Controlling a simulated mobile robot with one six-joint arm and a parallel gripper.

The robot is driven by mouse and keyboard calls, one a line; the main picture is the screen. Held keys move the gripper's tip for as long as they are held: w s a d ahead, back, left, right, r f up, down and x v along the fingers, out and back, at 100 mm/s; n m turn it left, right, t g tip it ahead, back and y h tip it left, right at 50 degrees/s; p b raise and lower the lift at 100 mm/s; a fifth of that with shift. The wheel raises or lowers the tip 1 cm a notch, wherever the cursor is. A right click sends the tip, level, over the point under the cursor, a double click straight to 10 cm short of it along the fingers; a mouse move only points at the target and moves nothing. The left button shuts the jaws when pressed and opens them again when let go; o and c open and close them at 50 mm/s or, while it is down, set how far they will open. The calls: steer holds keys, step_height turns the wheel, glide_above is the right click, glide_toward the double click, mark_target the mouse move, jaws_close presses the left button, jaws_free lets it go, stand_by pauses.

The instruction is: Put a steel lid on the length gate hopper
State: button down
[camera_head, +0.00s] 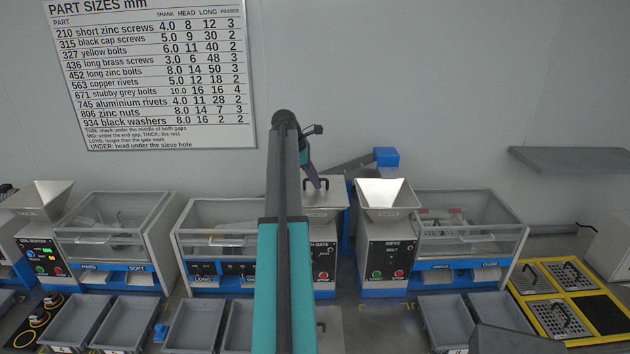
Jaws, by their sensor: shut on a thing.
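My gripper (316,184), partly hidden behind my teal arm, is shut on the dark handle of a steel lid (337,196). The lid is at the top of the length gate hopper (328,215); I cannot tell whether it rests on the rim or hangs just above it. The length gate's panel (323,262) shows below, its lettering cut off on the left by my arm. Perforated steel lids with handles (533,279) sit in a yellow-edged rack (517,295) at the right; its front right slot (603,314) is dark and empty.
The sieve's open hopper (387,196) stands close to the right, with a blue-ended grey chute (386,158) behind. Another open hopper (40,197) is at far left. Grey bins (194,326) line the front. A wall shelf (572,160) is at right.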

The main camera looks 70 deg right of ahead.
stand_by(0.6)
steer(key=c, duration=1.8)
jaws_free()
steer(key=shift+o, duration=0.2)
steer(key=shift+f, duration=0.1)
steer(key=b+v, duration=0.4)
steer(key=v, duration=0.9)
steer(key=shift+r+b, duration=0.4)
steer(key=shift+w+a, duration=0.1)
